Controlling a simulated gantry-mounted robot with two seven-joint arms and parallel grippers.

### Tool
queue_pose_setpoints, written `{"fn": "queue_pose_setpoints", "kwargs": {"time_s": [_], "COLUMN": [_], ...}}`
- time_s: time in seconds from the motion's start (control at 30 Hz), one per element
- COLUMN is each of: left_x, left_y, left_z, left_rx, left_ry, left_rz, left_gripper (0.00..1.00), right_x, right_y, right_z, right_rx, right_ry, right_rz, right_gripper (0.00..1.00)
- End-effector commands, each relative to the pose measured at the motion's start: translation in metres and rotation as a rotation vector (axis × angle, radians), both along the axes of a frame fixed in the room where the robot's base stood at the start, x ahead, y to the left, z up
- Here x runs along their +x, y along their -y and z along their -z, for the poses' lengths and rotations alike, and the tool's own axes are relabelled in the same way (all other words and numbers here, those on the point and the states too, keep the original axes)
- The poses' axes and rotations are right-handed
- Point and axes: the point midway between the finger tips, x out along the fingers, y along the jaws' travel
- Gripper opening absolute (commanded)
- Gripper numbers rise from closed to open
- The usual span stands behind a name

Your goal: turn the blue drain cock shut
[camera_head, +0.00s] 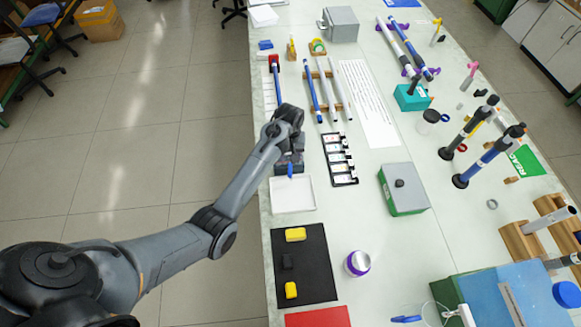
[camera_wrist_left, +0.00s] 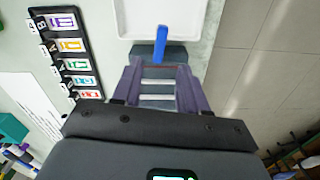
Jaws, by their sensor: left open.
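The blue drain cock (camera_head: 290,170) sticks out from the front of a dark blue-grey block, toward a white tray (camera_head: 292,207). In the left wrist view the cock (camera_wrist_left: 161,45) is a straight blue lever, roughly in line with the gripper and pointing at the tray (camera_wrist_left: 163,35). My left gripper (camera_head: 289,152) is above the block, behind the cock. In the left wrist view its two fingers (camera_wrist_left: 159,66) are apart, and the lever lies just past the fingertips, near the middle of the gap. I cannot tell their height over it. My wrist hides much of the block.
A black slide holder (camera_head: 341,160) stands to the right of the block. A black mat (camera_head: 303,265) with yellow blocks lies in front of the tray. Rods (camera_head: 328,93) rest on a wooden rack farther back. A green-grey box (camera_head: 404,189) stands to the right. The table's left edge is close.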

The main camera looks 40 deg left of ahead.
Motion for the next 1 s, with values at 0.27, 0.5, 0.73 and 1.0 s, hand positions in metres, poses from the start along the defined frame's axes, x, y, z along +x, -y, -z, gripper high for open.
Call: {"fn": "queue_pose_setpoints", "kwargs": {"time_s": [0.27, 0.5, 0.73, 1.0], "left_x": [-0.001, -0.001, -0.001, -0.001], "left_y": [0.0, 0.0, 0.0, 0.0], "left_z": [0.047, 0.071, 0.076, 0.076], "left_rx": [0.0, 0.001, 0.001, 0.001], "left_ry": [-0.004, -0.001, -0.001, -0.001], "left_rz": [0.0, -0.001, 0.0, 0.0], "left_gripper": [0.43, 0.43, 0.43, 0.3], "right_x": [0.0, 0.0, 0.0, 0.0], "right_y": [0.002, 0.004, 0.004, 0.002], "right_z": [0.003, 0.005, 0.006, 0.006], "right_rx": [-0.005, -0.014, -0.014, -0.007], "right_ry": [0.001, 0.0, 0.0, -0.001], "right_rz": [-0.002, -0.007, -0.006, -0.003], "right_gripper": [0.43, 0.43, 0.43, 0.43]}}
